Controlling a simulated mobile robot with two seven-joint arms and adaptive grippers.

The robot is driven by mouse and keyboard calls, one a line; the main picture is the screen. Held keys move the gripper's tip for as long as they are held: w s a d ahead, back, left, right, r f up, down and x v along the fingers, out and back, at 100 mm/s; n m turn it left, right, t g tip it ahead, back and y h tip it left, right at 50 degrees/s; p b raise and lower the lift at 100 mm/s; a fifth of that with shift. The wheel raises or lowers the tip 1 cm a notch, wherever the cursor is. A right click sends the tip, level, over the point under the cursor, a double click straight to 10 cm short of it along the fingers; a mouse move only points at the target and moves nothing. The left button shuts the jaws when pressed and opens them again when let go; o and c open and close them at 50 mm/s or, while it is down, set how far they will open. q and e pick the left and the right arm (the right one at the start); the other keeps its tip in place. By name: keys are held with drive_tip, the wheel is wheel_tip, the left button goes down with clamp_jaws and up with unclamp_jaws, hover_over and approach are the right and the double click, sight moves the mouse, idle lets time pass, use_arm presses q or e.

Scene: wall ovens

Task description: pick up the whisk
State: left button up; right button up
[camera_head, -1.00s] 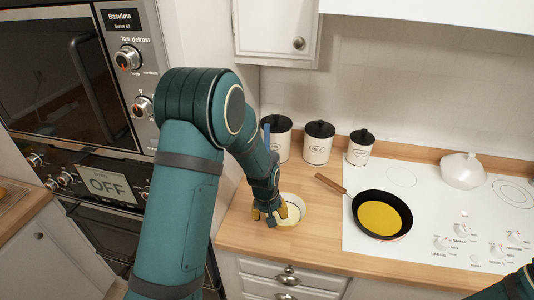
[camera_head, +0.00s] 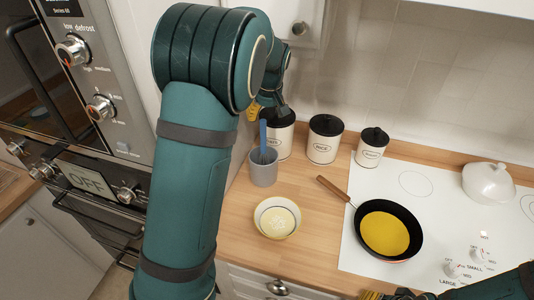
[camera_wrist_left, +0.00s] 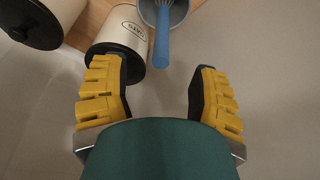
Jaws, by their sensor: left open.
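The whisk, with its blue handle (camera_head: 263,134) up, stands in a grey cup (camera_head: 263,172) on the wooden counter. In the left wrist view the whisk's handle (camera_wrist_left: 162,38) points between my fingers, with its wires inside the cup (camera_wrist_left: 182,13). My left gripper (camera_head: 262,108) is above and beside the handle, partly hidden by my arm in the head view. In the left wrist view the left gripper (camera_wrist_left: 156,72) is open and empty, and the handle's end lies near the gap between the fingertips.
Black-lidded white canisters (camera_head: 325,142) stand behind and right of the cup; one is close to my left finger in the wrist view. A bowl (camera_head: 277,217) sits in front. A pan (camera_head: 387,230) rests on the white stovetop. A cabinet hangs above.

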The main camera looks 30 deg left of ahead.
sight(264, 125)
use_arm(q)
drive_tip(key=x, duration=0.4)
drive_tip(key=shift+s+a, duration=0.1)
drive_tip(key=shift+s, duration=0.2)
drive_tip(key=shift+w+f, duration=0.25)
drive_tip(key=shift+f, duration=0.2)
drive_tip(key=x, duration=0.5)
drive_tip(key=shift+w+a+r, duration=0.1)
drive_tip(key=shift+w+a, duration=0.1)
drive_tip(key=shift+a, duration=0.05)
drive_tip(key=shift+s, duration=0.1)
drive_tip(key=shift+r, duration=0.1)
clamp_jaws()
